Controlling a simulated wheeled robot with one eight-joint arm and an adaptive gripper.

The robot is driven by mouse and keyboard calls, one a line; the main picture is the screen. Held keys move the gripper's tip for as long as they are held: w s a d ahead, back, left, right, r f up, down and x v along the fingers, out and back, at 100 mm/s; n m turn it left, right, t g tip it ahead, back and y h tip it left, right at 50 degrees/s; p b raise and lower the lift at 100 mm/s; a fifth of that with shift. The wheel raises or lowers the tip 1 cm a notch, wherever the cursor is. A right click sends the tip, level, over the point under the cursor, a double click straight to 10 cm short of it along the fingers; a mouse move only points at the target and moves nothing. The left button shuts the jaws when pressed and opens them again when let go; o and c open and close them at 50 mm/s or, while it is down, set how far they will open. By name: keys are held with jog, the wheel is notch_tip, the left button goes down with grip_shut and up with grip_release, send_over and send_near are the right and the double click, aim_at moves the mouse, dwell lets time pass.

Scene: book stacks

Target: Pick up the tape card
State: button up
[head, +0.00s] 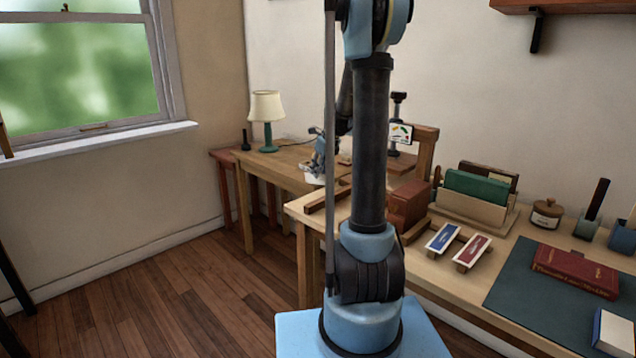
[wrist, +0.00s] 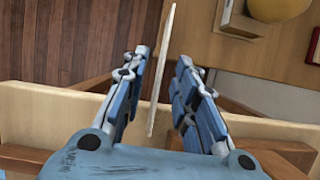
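In the wrist view a thin pale upright strip (wrist: 161,70), seen edge-on, stands between the two fingers of my gripper (wrist: 160,72). It looks like the tape card, but its face is hidden from this side. A gap shows on both sides of it, so the fingers are apart and not closed on it. In the head view my gripper (head: 320,152) is partly hidden behind my arm, over the far wooden table (head: 290,158). A white card with coloured marks (head: 400,133) shows by a dark stand; I cannot tell whether it is the same card.
A green lamp (head: 267,115) stands at the back of the far table. The near desk (head: 420,262) holds a brown box (head: 408,204), a file rack (head: 470,207), two small labelled blocks and a red book (head: 576,271). The floor at left is clear.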

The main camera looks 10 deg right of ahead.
jog(key=shift+x, duration=1.95)
jog(key=shift+d, duration=0.1)
grip_shut()
